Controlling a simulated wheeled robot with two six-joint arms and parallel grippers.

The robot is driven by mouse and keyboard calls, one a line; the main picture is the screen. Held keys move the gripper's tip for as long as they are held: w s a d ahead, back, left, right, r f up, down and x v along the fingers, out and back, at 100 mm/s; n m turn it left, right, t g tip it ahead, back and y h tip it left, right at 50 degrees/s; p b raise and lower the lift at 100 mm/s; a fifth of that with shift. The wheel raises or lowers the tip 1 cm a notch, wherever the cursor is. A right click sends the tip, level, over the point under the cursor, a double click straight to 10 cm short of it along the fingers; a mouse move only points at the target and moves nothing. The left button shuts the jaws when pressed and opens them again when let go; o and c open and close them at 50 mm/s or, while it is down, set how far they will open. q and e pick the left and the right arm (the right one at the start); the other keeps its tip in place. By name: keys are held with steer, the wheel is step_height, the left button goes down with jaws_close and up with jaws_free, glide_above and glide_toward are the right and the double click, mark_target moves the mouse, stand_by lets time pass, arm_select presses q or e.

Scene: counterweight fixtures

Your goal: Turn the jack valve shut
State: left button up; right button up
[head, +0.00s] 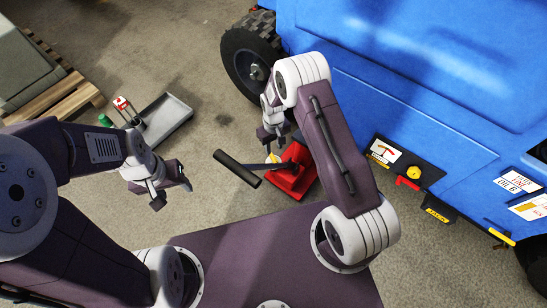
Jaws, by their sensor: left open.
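A red jack (293,178) stands on the floor beside the blue machine, with a long black handle (238,168) reaching out to the left. A small yellow part (272,158) shows at the jack's left side; I cannot tell if it is the valve. My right gripper (273,136) hangs just above this part, seemingly apart from it; its jaws are too small to judge. My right arm covers part of the jack's right side. My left gripper (172,196) is open and empty, to the left of the handle.
The blue machine (420,70) with a black tyre (247,66) fills the right. A grey tray (166,120) and a wooden pallet (62,103) lie left.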

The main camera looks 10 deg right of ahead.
mark_target(273, 157)
step_height(273, 157, down, 8)
steer(key=b, duration=0.5)
arm_select(q)
step_height(273, 157, down, 6)
arm_select(e)
steer(key=shift+r, duration=0.1)
jaws_close()
